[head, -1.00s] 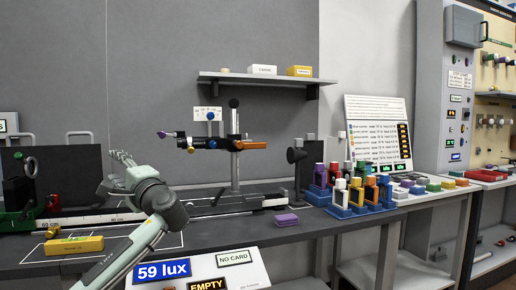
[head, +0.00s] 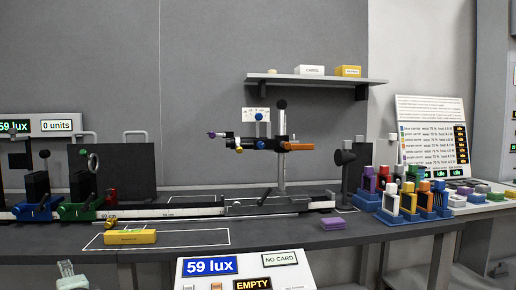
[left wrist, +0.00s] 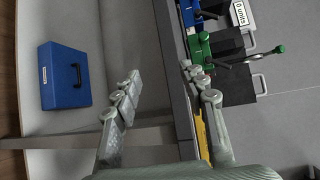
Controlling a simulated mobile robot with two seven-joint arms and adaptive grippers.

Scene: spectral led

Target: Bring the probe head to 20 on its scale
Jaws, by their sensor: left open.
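A dark horizontal probe head (head: 262,143) sits on an upright post (head: 282,170) in the head view. It has a purple tip, a yellow knob, a blue knob and an orange handle at its right end. A white scale plate (head: 256,114) stands just above it; its marks are too small to read. My left gripper (head: 70,268) shows only at the lower left edge, well away from the probe head. In the left wrist view it is open (left wrist: 160,74), with nothing between its fingers. My right gripper is not in view.
A rail (head: 190,212) with blue and green carriages runs along the bench. A yellow block (head: 130,237) and purple block (head: 332,224) lie at the front. Coloured carriers (head: 408,198) crowd the right. A shelf (head: 310,79) hangs above. A blue case (left wrist: 68,76) lies below the bench edge.

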